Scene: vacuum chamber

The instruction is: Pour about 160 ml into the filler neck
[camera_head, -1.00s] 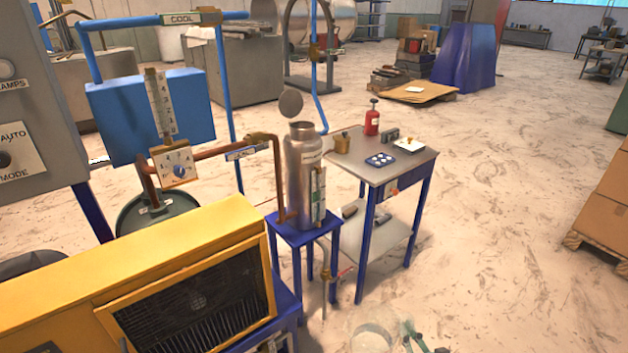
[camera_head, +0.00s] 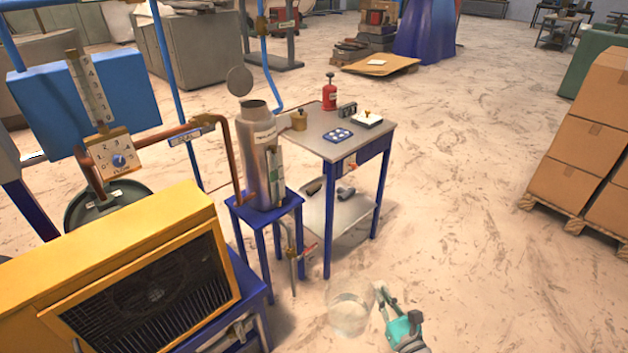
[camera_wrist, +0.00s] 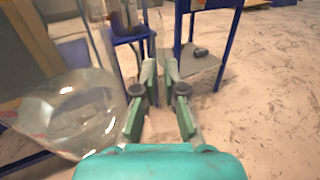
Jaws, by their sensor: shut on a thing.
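The filler neck (camera_head: 253,104) is the open top of a tall metal cylinder (camera_head: 265,155) on a blue stand. A round lid (camera_head: 240,82) stands raised above it. A clear glass vessel (camera_head: 349,306) is at the lower middle of the head view, in front of and below the cylinder, apart from it. It seems to hold some clear liquid; the level is hard to read. My gripper (camera_head: 381,300) is at its right side, shut on it. In the wrist view the vessel (camera_wrist: 68,112) is left of my gripper (camera_wrist: 160,68); the gripped part is not clear.
A yellow machine (camera_head: 150,270) stands left of the cylinder. A small table (camera_head: 318,145) with a red can (camera_head: 329,93) stands behind right. A copper pipe (camera_head: 228,150) meets the cylinder. Stacked boxes (camera_head: 590,130) stand right. Floor between is clear.

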